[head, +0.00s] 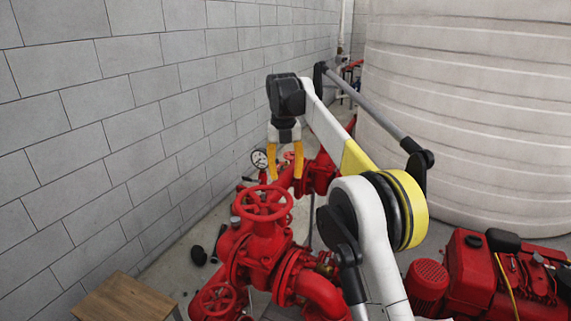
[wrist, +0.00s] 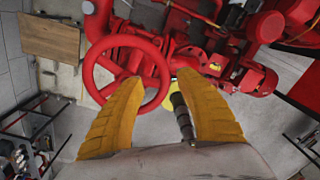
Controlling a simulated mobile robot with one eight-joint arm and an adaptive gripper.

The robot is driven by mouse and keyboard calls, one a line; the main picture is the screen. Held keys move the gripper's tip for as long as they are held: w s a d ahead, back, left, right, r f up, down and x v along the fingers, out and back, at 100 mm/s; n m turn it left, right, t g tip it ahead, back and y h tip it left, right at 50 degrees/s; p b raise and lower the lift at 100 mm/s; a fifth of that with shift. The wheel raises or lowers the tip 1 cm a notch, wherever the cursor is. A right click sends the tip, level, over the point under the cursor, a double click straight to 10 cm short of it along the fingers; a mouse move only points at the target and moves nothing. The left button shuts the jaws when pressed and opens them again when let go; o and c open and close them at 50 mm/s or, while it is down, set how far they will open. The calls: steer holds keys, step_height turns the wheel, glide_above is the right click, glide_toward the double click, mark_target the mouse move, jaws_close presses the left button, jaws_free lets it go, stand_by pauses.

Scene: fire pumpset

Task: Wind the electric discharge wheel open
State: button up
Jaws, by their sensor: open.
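A red handwheel (head: 262,203) sits on top of a red valve body (head: 262,248) below my arm in the head view. A red handwheel also shows large in the wrist view (wrist: 93,51), left of centre, with its spokes visible. My gripper (head: 286,178) has yellow fingers pointing down, above and behind the wheel in the head view. In the wrist view my gripper (wrist: 157,82) is open and empty, and its left finger overlaps the wheel's lower rim. I cannot tell whether they touch. No label shows which wheel is the electric discharge one.
A pressure gauge (head: 259,158) stands near the block wall (head: 110,120). A red pump engine (head: 500,270) is at right, before a large pale tank (head: 470,120). A wooden board (head: 125,300) lies at lower left.

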steer(key=shift+a+r, duration=0.1)
steer(key=shift+r, duration=2.05)
